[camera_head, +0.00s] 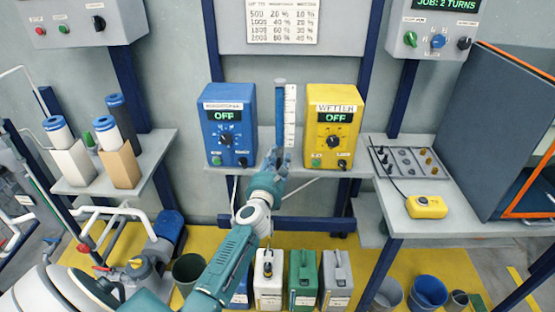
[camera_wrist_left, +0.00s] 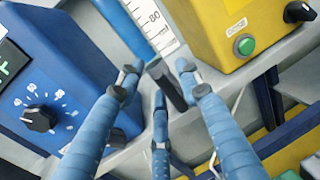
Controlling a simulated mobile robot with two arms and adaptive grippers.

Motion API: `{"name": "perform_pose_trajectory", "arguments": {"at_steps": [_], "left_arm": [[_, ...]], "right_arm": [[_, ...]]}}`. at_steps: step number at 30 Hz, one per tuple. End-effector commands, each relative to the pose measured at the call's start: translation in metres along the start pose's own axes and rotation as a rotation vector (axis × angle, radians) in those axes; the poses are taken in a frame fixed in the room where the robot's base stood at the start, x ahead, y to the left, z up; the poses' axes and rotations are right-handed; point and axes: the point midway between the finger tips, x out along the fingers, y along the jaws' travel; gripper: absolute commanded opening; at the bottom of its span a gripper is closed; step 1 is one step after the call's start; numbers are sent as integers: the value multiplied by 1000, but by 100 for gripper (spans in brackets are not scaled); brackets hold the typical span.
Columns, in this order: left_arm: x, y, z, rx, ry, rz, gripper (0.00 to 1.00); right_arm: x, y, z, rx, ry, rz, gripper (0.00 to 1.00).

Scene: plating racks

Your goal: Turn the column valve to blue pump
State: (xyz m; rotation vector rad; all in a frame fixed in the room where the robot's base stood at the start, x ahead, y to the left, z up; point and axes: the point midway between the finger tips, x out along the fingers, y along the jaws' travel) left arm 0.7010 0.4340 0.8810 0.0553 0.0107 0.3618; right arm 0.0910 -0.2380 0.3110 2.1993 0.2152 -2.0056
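The measuring column (camera_head: 280,112) is a narrow upright tube with blue in it and a white scale, between two pump boxes. In the left wrist view its blue tube (camera_wrist_left: 125,28) and scale (camera_wrist_left: 152,22) show at the top. A black valve handle (camera_wrist_left: 168,85) sits below the column, slanted. My left gripper (camera_head: 279,158) is at the column's foot. In the left wrist view its blue fingers (camera_wrist_left: 157,80) are spread around the handle, with no clear grip on it. The blue pump box (camera_head: 229,110) is left of the column; its display reads OFF. My right gripper is not in view.
The yellow pump box (camera_head: 333,112), labelled WETTER and OFF, stands close on the column's right. A grey shelf (camera_head: 310,169) carries both boxes. Several jugs (camera_head: 303,278) stand on the floor below. A yellow device (camera_head: 426,207) lies on the right bench (camera_head: 470,215).

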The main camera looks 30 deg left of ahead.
Motion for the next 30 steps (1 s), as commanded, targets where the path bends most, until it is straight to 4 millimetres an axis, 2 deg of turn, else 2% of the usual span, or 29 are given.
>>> {"name": "perform_pose_trajectory", "arguments": {"at_steps": [4,9,10,20,30], "left_arm": [[0,0,0,0,0,0,35],[0,0,0,0,0,0,1],[0,0,0,0,0,0,0],[0,-1,2,26,6,-1,0],[1,-9,6,223,45,-4,0]], "right_arm": [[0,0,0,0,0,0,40],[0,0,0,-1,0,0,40],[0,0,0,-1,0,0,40],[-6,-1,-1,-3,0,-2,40],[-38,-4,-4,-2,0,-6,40]]}}
